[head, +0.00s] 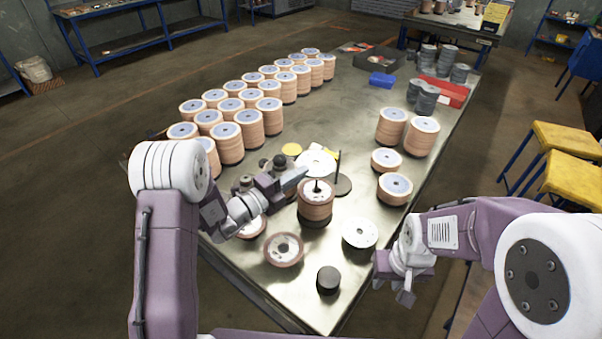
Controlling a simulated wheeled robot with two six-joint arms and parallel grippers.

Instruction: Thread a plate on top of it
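A stack of tan discs (316,207) stands on a dark base, with a short dark spindle tip (317,187) rising from its top. A white plate (360,233) lies flat to its right. Another pale plate (316,162) lies behind the stack, beside an upright dark rod (337,166). My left gripper (285,182) is just left of and behind the stack top, apart from it as far as I can see; its finger gap is unclear and I see nothing held. My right gripper (394,288) hangs beyond the table's right edge, its fingers apart and empty.
A flap disc (284,249) and a black cylinder (328,279) lie near the front. Rows of tan disc stacks (228,142) fill the left side; several more (393,187) stand right. The metal table's (335,105) middle back is clear. Yellow stools (568,137) stand right.

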